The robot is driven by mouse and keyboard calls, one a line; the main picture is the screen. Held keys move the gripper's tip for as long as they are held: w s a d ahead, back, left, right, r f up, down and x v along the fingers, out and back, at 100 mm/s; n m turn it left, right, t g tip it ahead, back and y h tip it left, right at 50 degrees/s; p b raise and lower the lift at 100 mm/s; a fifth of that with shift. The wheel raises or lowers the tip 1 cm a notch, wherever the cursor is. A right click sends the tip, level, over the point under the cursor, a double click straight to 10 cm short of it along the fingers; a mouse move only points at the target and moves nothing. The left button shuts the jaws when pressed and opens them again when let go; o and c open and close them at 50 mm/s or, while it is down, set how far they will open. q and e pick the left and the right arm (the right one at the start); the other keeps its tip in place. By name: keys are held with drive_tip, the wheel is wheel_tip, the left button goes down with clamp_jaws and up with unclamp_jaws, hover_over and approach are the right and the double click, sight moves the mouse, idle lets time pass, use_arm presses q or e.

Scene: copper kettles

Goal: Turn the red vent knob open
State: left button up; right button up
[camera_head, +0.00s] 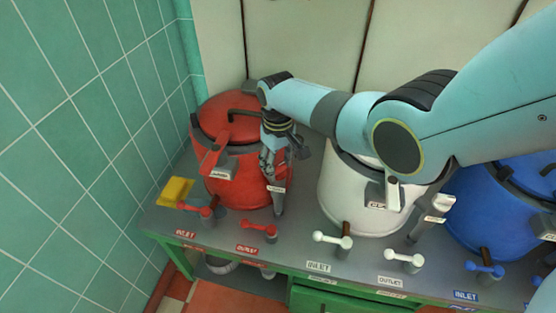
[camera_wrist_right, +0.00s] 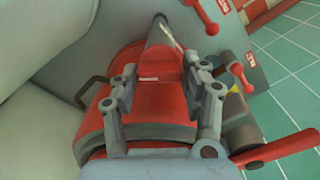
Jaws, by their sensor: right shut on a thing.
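The red kettle (camera_head: 238,180) stands at the left end of the bench with its lid on. A slim grey vent pipe (camera_head: 279,202) with a small label stands beside its right side. In the right wrist view my right gripper (camera_wrist_right: 165,82) has one finger on each side of red surfaces. I cannot clearly separate the knob from the kettle there. My left gripper is not in view.
A white kettle (camera_head: 340,190) and a blue kettle (camera_head: 480,205) stand further right. Red inlet (camera_head: 206,208) and outlet (camera_head: 260,229) valves line the bench's front edge. The tiled wall (camera_head: 80,130) is close on the left.

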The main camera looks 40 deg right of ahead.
sight(278, 166)
drive_tip(key=n, duration=0.4)
drive_tip(key=shift+w+n+p, duration=0.1)
drive_tip(key=shift+n+p, duration=0.2)
drive_tip(key=shift+p, duration=0.05)
drive_tip(key=shift+n, duration=1.5)
drive_tip(key=o, duration=1.2)
drive_tip(key=shift+c, duration=0.2)
wheel_tip(278, 166, up, 12)
